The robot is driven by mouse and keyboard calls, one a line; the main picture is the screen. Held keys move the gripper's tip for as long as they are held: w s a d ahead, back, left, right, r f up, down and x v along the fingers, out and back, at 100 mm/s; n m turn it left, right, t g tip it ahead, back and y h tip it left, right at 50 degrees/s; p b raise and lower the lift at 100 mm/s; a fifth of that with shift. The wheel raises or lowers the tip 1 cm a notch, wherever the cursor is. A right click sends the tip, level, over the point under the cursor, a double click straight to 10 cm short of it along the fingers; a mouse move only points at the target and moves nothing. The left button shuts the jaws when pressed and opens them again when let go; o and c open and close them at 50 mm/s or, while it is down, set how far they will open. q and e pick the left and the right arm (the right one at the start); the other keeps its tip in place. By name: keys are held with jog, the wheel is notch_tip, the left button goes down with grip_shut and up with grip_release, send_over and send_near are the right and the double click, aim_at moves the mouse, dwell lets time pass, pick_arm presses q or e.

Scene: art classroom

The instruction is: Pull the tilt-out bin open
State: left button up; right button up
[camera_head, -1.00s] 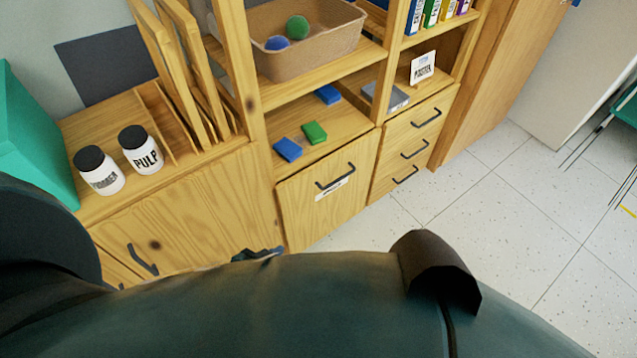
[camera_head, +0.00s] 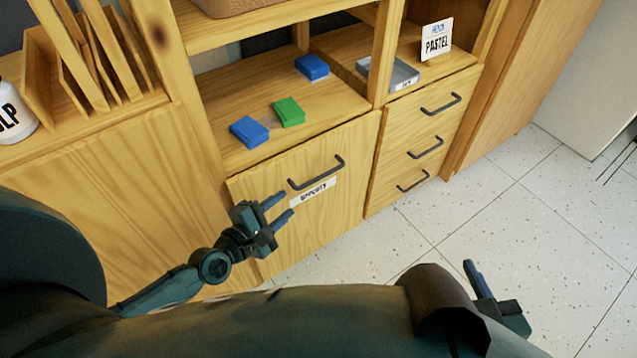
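The tilt-out bin (camera_head: 345,190) is a square wooden front with a dark bar handle (camera_head: 316,173) near its top edge and a white label below. It looks shut, under an open shelf. My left gripper (camera_head: 287,204) is in front of the bin's left part, below and left of the handle. Its two fingers are apart, point right toward the bin front, and hold nothing. My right gripper (camera_head: 472,271) shows at the lower right over the floor, away from the cabinet. Its fingers are partly hidden or overlap.
Two blue blocks (camera_head: 249,132) and a green block (camera_head: 289,112) lie on the shelf above the bin. Drawers with dark handles (camera_head: 425,148) stand to the right. The tiled floor (camera_head: 540,225) is clear at right.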

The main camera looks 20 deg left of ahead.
aim_at(311, 184)
pick_arm(q)
jog(key=b+x, duration=0.2)
jog(key=x, duration=0.9)
jog(key=shift+s+d, duration=0.1)
jog(key=shift+w+d+b, duration=0.2)
jog(key=shift+w+b, duration=0.1)
jog(key=shift+w, duration=0.45)
pick_arm(e)
jog(key=shift+w+a+r+n+t+y, duration=0.1)
jog(key=shift+a+n+t+y, duration=0.15)
jog(key=shift+t, duration=0.25)
jog(key=shift+w+a+n+t+y, duration=0.1)
jog(key=shift+n+t+y, duration=0.05)
jog(key=shift+t+y, duration=0.3)
pick_arm(q)
grip_shut()
